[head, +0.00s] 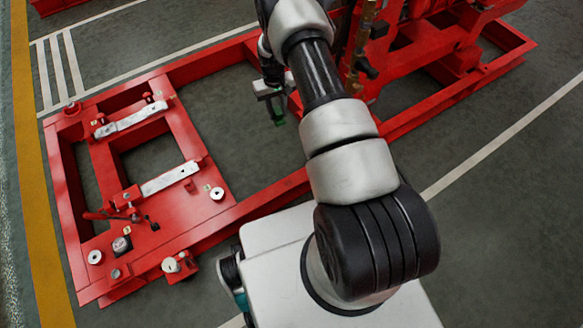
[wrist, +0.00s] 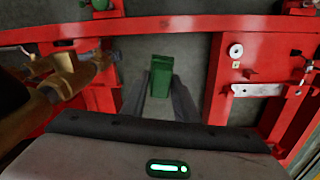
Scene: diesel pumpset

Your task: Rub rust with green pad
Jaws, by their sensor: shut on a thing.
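The green pad (wrist: 161,72) is a small dark green block between the two grey fingers of my gripper (wrist: 161,92) in the wrist view. My gripper is shut on it. In the head view my gripper (head: 276,104) hangs over the grey floor inside the red frame (head: 290,184), and a sliver of green shows at its tips. The pad appears clear of the frame. I cannot make out a rust patch in either view; my arm covers part of the frame.
Two pale metal strips (head: 131,119) (head: 170,179) lie on the frame's left deck, among bolts and round fittings (head: 217,193). Red machinery (head: 420,50) with a brass-coloured part (head: 362,32) stands right of my gripper. Open floor (head: 235,105) lies to its left.

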